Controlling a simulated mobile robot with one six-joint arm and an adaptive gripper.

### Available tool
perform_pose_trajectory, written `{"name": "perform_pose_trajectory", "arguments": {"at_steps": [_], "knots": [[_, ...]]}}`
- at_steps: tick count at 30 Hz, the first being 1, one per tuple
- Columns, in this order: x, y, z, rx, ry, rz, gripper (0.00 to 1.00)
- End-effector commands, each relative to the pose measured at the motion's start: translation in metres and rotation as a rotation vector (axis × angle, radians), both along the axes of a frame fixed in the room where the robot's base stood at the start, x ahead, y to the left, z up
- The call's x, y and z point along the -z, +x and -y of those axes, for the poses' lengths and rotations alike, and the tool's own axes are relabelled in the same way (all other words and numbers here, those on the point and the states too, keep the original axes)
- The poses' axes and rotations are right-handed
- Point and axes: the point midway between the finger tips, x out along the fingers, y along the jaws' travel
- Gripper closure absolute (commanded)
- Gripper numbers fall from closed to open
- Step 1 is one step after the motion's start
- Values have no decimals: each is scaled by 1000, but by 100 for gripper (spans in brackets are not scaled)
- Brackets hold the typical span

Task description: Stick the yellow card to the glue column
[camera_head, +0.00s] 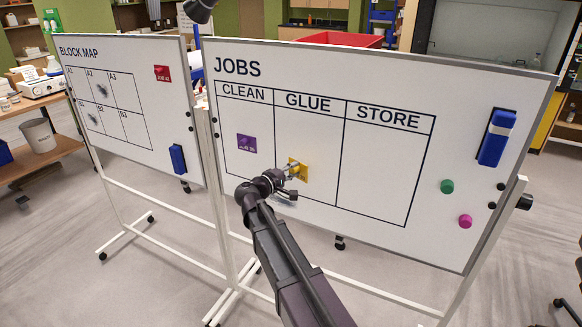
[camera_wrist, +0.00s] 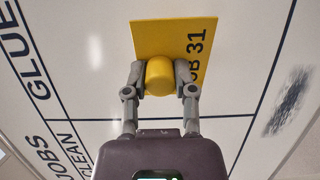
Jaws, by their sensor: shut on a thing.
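The yellow card (camera_head: 299,169) is at the board in the GLUE column (camera_head: 312,140), in the lower left part of that column close to the CLEAN line. It also shows in the wrist view (camera_wrist: 165,40), with "31" readable and part of its print covered. A yellow knob (camera_wrist: 160,76) stands out from the card. My gripper (camera_head: 287,174) has its two fingers on either side of this knob and is shut on it in the wrist view (camera_wrist: 160,80). I cannot tell whether the card's back touches the board.
A purple card (camera_head: 246,143) is in the CLEAN column. The STORE column (camera_head: 385,160) is empty. A blue eraser (camera_head: 495,137), a green magnet (camera_head: 447,186) and a pink magnet (camera_head: 465,221) are at the board's right. The BLOCK MAP board (camera_head: 130,110) stands at left with a red card (camera_head: 162,73).

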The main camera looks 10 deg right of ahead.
Motion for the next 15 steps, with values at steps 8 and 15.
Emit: {"name": "perform_pose_trajectory", "arguments": {"at_steps": [8, 15], "knots": [[0, 0, -1, -2, 0, 0, 100], [-3, -4, 0, -35, 0, 0, 100]]}}
